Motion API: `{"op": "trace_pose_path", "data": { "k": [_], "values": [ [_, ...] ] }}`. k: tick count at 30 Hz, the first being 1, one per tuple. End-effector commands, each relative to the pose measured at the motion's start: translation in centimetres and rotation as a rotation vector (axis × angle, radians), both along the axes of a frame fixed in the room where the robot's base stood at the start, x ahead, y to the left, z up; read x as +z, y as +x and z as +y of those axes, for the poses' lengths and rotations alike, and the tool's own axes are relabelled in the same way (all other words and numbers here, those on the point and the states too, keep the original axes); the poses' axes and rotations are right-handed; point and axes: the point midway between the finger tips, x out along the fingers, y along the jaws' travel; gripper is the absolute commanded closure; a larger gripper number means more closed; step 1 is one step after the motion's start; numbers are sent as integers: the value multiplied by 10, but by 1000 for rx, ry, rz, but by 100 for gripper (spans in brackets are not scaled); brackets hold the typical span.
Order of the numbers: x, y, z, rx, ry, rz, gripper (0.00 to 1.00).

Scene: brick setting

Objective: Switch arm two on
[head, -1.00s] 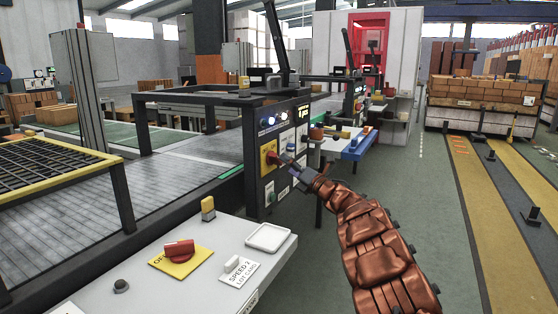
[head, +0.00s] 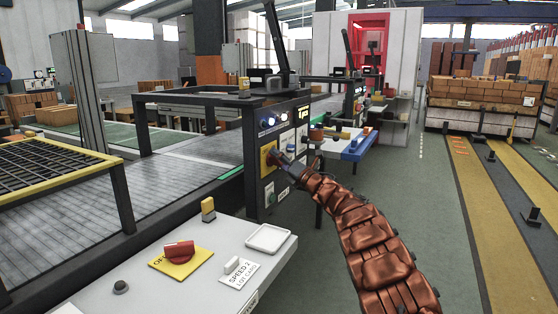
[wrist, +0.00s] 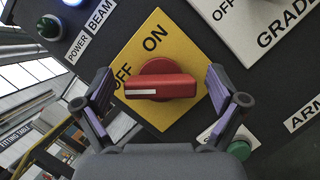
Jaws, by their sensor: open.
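In the wrist view a red rotary knob (wrist: 160,88) sits on a yellow plate (wrist: 150,50) marked OFF and ON. Its bar lies level in the picture, with the white mark at the left end, on the OFF side. My gripper (wrist: 158,76) is open, with one finger on each side of the knob and visible gaps to it. In the head view my gripper (head: 285,163) is at the control panel (head: 284,135), in front of the yellow plate (head: 266,158), and partly hides it. A cut-off label (wrist: 308,112) at the right reads ARM; its number is out of view.
A green button (wrist: 240,150) sits below right of the knob, near my right finger. In front, a white console (head: 215,262) carries another red knob (head: 179,248) and a white tray (head: 268,238).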

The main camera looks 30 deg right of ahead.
Motion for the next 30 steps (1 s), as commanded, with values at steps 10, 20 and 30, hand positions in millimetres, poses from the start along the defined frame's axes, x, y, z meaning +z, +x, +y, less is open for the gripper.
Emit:
{"op": "trace_pose_path", "data": {
  "k": [10, 20, 30],
  "values": [
    [0, 0, 0, 0, 0, 0, 34],
    [0, 0, 0, -1, 0, 1, 64],
    [-1, 0, 0, -1, 56, 38, 64]
  ]
}}
